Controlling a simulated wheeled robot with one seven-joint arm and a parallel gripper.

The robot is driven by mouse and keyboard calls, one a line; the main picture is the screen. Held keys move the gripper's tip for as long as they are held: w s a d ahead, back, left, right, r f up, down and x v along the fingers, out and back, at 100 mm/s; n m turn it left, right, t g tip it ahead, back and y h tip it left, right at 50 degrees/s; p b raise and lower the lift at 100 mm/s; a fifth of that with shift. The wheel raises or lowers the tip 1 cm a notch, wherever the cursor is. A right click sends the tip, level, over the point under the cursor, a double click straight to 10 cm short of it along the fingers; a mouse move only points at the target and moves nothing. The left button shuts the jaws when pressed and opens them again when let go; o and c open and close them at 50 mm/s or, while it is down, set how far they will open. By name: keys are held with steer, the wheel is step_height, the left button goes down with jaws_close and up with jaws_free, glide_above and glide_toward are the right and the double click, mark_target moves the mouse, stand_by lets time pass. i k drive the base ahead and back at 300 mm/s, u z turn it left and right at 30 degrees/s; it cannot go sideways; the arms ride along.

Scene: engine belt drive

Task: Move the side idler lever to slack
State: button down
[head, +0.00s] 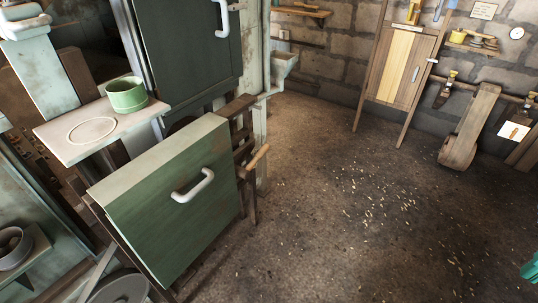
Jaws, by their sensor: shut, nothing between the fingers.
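A lever with a light wooden handle (257,158) sticks out from the right side of the green machine housing (175,200); it looks like the side idler lever. The handle slopes up and to the right from a dark timber frame (238,120). The belt and the idler are not clearly visible, and no slack mark can be read. My gripper is not recognisable in the head view.
The housing front has a white handle (193,186). A green pot (126,94) stands on a pale shelf (75,150). The speckled floor (340,200) right of the lever is open. A wooden cabinet (398,62) stands at the back wall. A teal piece (531,268) is cut off at the right edge.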

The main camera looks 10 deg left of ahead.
mark_target(244, 173)
steer(key=i, duration=0.85)
